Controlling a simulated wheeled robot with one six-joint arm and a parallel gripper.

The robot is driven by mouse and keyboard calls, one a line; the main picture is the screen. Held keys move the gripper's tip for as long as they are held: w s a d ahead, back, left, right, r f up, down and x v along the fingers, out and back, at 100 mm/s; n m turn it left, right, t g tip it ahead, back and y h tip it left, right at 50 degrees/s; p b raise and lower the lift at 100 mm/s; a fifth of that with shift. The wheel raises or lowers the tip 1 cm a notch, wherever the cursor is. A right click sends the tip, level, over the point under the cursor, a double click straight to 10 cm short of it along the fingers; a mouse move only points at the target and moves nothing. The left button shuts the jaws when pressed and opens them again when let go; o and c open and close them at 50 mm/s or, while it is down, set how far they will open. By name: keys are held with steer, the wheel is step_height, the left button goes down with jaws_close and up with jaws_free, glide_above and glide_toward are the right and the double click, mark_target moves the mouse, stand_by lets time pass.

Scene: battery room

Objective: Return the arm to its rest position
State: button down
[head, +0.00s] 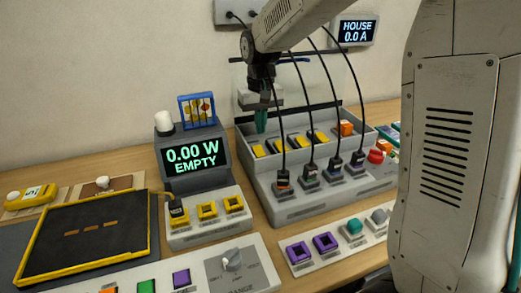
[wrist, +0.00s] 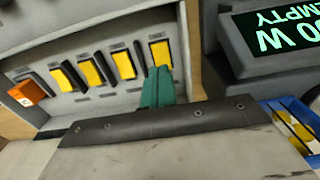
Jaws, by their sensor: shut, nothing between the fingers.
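My gripper (head: 261,122) hangs pointing down over the back of the grey switch box in the head view. Its teal fingers are together with nothing between them. In the wrist view the closed fingertips (wrist: 160,75) appear beside the end yellow switch (wrist: 161,54); whether they touch it I cannot tell. In the head view that switch seems to be the leftmost yellow one (head: 258,150), below the fingers. My arm reaches in from the upper right.
The grey switch box (head: 315,208) has several plugged black cables, an orange switch (head: 346,128) and a red knob (head: 376,157). Left of it stands a display (head: 190,157) reading 0.00 W EMPTY. A wall meter (head: 356,31) reads HOUSE 0.0 A. A yellow-edged black panel (head: 85,240) lies left.

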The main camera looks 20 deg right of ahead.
steer(key=shift+s+f, duration=0.1)
steer(key=shift+s, duration=0.15)
steer(key=s+d+r, duration=0.1)
steer(key=s+r, duration=0.2)
steer(key=s, duration=1.3)
steer(key=s+d+r+t, duration=0.1)
steer(key=s+d+r, duration=0.1)
steer(key=s, duration=1.4)
steer(key=shift+s+d+r, duration=0.25)
steer(key=shift+d+r, duration=0.05)
steer(key=shift+r, duration=0.15)
